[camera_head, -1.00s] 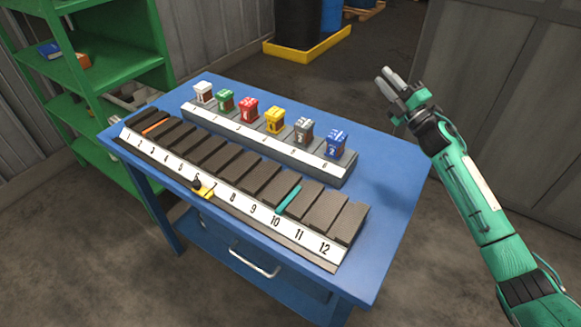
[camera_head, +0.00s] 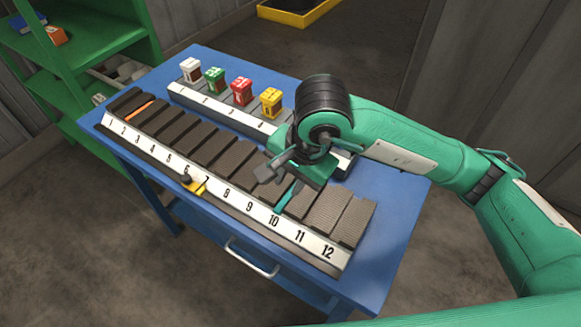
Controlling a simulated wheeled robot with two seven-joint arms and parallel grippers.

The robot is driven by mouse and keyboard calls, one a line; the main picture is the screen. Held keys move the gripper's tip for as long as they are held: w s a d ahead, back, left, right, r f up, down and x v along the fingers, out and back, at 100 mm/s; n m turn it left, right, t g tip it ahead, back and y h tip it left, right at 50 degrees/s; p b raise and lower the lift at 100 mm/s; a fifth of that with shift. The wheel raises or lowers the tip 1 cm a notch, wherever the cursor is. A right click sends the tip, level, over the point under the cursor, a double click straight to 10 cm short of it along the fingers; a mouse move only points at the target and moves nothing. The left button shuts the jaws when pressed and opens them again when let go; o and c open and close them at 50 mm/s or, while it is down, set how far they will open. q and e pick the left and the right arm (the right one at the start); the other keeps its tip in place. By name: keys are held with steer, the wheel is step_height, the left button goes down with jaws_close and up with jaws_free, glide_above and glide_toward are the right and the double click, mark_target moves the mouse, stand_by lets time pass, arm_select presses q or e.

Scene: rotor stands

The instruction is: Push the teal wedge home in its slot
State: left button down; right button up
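My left gripper is not in view.
An orange strip (camera_head: 138,112) lies between blocks at the rack's left end. White, green, red and yellow blocks (camera_head: 271,102) stand on the rear rack. A green shelf (camera_head: 80,45) is at left.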

mark_target(277, 211)
steer(key=shift+d, duration=0.1)
stand_by(0.3)
steer(key=p+x, duration=0.3)
steer(key=x, duration=1)
steer(key=shift+w+f+p, duration=0.15)
steer(key=shift+f+p, duration=0.25)
jaws_close()
